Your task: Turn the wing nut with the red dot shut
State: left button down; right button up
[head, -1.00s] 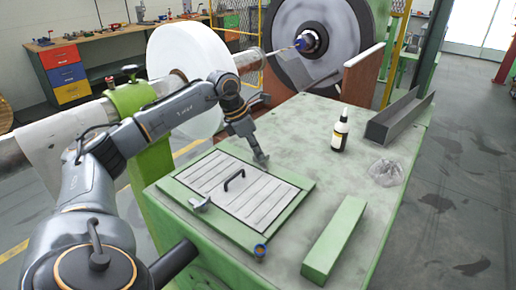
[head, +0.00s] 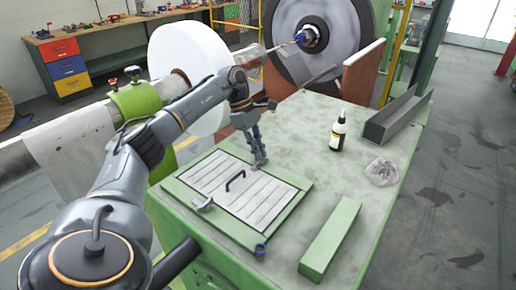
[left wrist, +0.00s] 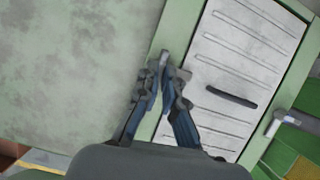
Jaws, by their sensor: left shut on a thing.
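A slatted pale hatch cover (head: 225,193) with a black handle (head: 235,180) lies in a green frame on the machine top. My left gripper (head: 260,162) points down at the frame's far edge. In the left wrist view its fingers (left wrist: 162,75) are shut on a small grey wing nut (left wrist: 183,74) at the cover's edge. The fingers hide most of this nut, and I can see no red dot. Another grey wing nut (head: 202,204) sits on the frame's near left side, and it also shows in the left wrist view (left wrist: 273,124). My right gripper is not in view.
A dropper bottle (head: 338,132), a crumpled clear bag (head: 382,172) and a grey channel (head: 397,115) are to the right.

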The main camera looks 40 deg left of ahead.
pick_arm(q)
jog(key=shift+w+r+m, duration=0.1)
jog(key=shift+m, duration=0.5)
jog(key=c, duration=1.5)
grip_release()
jog(key=v, duration=1.2)
jog(key=shift+w, duration=0.15)
